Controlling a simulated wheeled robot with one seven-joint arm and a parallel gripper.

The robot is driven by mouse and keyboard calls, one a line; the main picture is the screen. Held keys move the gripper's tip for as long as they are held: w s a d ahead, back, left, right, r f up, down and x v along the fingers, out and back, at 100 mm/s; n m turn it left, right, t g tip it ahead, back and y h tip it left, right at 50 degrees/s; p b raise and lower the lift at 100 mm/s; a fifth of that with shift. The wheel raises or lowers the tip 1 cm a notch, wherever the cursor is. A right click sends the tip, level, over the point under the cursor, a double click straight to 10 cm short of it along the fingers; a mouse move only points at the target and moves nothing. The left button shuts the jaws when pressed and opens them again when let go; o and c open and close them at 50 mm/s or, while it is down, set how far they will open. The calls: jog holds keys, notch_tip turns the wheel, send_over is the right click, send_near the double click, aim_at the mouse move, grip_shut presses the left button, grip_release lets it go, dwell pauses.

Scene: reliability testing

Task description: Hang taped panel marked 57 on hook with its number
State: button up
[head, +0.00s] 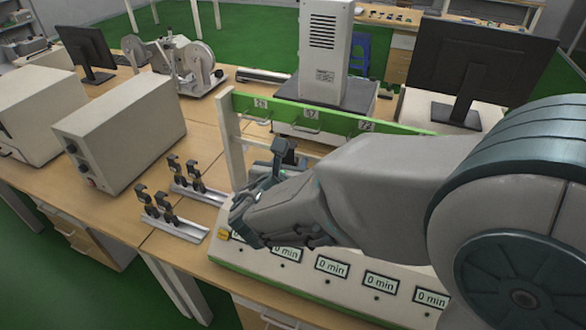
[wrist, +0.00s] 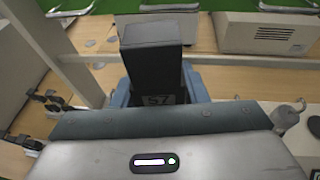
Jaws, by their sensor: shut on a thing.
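My gripper (head: 283,158) is shut on a dark panel (wrist: 155,70) between its blue fingers (wrist: 158,92). A white label reading 57 shows low on the panel in the wrist view. In the head view only a small dark part of the panel (head: 290,158) shows behind the fingers. A green rack bar (head: 405,129) carries several number labels. The middle label (head: 311,114) appears to read 57, and a hook (head: 308,128) sits below it. The panel is held in front of the rack, below the bar. It looks apart from the hook, but the gap is hard to judge.
The rack's white left post (head: 229,135) stands close to my gripper. Below is a sloped console (head: 300,277) with several "0 min" displays. Two metal stands with dark clips (head: 172,226) lie to the left, beside a beige box (head: 125,130). A tall white instrument (head: 325,45) stands behind the rack.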

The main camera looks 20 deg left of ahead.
aim_at(305, 154)
jog(key=shift+w+d, duration=0.15)
jog(key=shift+w, duration=1.15)
jog(key=shift+w+d, duration=0.15)
jog(key=shift+w, duration=1.1)
jog(key=shift+w, duration=0.25)
jog(key=shift+w+b, duration=0.3)
jog(key=shift+w, duration=0.1)
jog(key=shift+w+d, duration=0.1)
jog(key=shift+w, duration=0.4)
jog(key=shift+w+b, duration=0.35)
jog(key=shift+w, duration=0.2)
jog(key=shift+d+f+b, duration=0.15)
jog(key=shift+f+b, duration=0.7)
jog(key=shift+b, duration=0.3)
